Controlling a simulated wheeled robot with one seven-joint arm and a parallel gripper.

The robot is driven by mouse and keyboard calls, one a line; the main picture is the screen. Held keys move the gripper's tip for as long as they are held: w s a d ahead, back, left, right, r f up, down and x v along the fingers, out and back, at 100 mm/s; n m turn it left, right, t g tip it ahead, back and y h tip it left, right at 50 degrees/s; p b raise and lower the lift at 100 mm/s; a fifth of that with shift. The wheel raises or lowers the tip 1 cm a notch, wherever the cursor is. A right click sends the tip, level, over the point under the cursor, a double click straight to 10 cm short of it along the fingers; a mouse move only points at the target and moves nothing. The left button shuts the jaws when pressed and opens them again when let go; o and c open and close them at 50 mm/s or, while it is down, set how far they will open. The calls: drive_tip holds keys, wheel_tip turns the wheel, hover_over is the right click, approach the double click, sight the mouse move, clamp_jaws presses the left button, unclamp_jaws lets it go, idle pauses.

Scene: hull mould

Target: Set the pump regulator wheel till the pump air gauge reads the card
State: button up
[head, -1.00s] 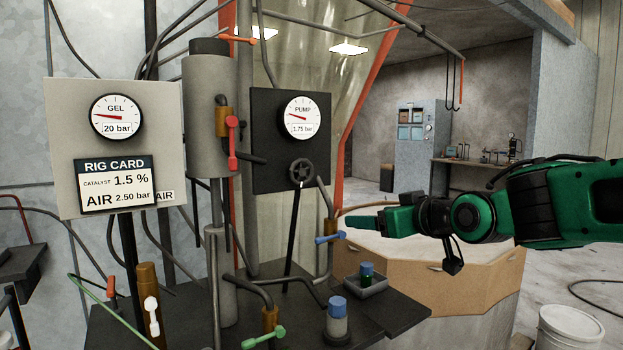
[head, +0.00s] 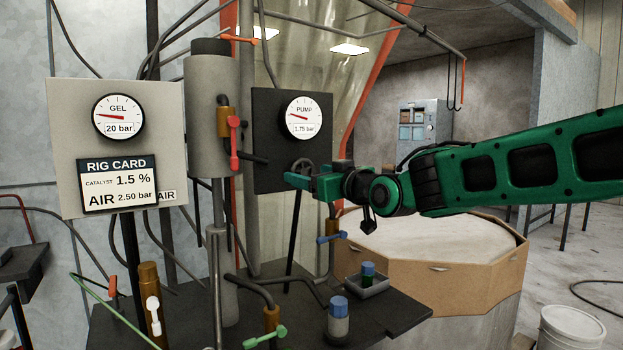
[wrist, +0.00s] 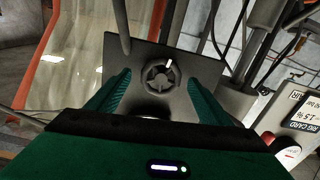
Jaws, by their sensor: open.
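The pump gauge (head: 303,118) on the dark panel (head: 268,168) reads 1.75 bar. The rig card (head: 119,184) on the pale board shows AIR 2.50 bar and catalyst 1.5 %. The regulator wheel (wrist: 159,77) is a dark spoked wheel with a white mark at its upper rim in the wrist view.
The gel gauge (head: 118,117) reads 20 bar. A grey cylinder (head: 210,115) and pipes with a red lever (head: 234,140) stand left of the panel. Below are a blue lever (head: 330,238), a blue-capped bottle (head: 338,318) and a small tray (head: 377,290) on the dark bench.

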drive_tip(key=shift+w+a, duration=0.45)
drive_tip(key=shift+w, duration=0.15)
drive_tip(key=shift+c, duration=0.6)
drive_tip(key=c, duration=0.9)
drive_tip(key=shift+d, duration=0.35)
drive_tip(key=shift+a, duration=0.15)
drive_tip(key=shift+r+n, duration=0.1)
drive_tip(key=shift+n, duration=3.1)
drive_tip(key=shift+r, duration=0.1)
